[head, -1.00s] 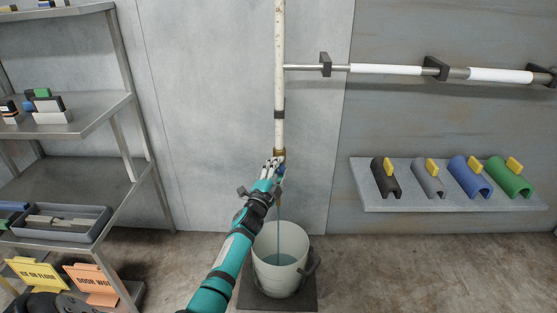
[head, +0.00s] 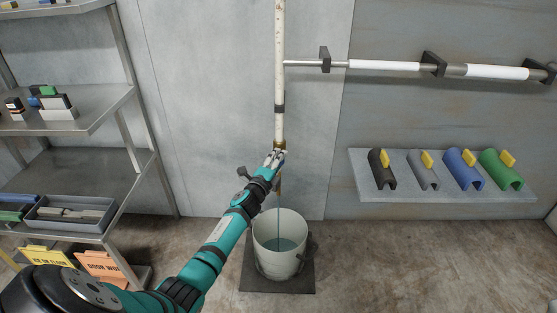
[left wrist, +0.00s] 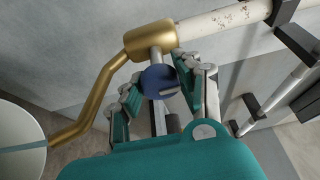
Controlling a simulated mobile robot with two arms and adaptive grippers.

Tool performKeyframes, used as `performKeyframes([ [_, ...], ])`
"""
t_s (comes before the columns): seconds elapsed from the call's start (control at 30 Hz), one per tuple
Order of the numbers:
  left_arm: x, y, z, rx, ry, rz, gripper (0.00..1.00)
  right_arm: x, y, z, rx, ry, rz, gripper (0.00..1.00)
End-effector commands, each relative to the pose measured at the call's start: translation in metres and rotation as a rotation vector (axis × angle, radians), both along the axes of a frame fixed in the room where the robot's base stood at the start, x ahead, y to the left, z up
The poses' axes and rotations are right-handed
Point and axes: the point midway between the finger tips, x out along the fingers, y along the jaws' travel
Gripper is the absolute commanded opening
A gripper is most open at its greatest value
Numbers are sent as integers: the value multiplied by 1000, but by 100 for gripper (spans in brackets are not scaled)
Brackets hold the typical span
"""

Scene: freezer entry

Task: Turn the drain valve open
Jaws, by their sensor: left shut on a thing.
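The drain valve is a brass body (left wrist: 152,41) at the lower end of a white, rust-spotted vertical pipe (head: 279,60), with a bent brass spout (left wrist: 93,105). Its round blue handle (left wrist: 160,81) sits on a short stem between my left gripper's fingers. My left gripper (head: 277,157) is shut on this handle; in the head view the fingers mostly hide it. A thin blue-green stream (head: 279,222) runs from below the valve into a pale bucket (head: 263,250) holding some water. My right gripper is in neither view.
The bucket stands on a dark mat (head: 300,286). At left is a metal shelf (head: 75,170) with a grey tray (head: 68,228) and orange and yellow signs. At right, a wall ledge (head: 440,188) carries several coloured pipe covers. A horizontal pipe (head: 385,65) branches right.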

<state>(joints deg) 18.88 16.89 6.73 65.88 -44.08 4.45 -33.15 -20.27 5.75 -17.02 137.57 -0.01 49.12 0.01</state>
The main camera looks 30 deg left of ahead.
Motion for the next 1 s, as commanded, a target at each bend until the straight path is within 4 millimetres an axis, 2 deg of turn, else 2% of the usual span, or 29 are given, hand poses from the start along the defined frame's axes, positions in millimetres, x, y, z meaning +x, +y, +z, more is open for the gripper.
performKeyframes([
  [0.27, 0, -1, 0, 4, 0, -2, 1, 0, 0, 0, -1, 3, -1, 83],
  [0.3, 0, -1, 0, 4, 0, -2, 36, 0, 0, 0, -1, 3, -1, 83],
  [0.47, 0, -1, 0, 3, -1, -1, 57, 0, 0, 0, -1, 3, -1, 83],
  [0.8, -3, -1, 0, 2, 0, 0, 58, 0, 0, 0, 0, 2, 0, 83],
  [1.0, -29, -5, -2, 5, 3, -2, 58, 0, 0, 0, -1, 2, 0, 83],
])
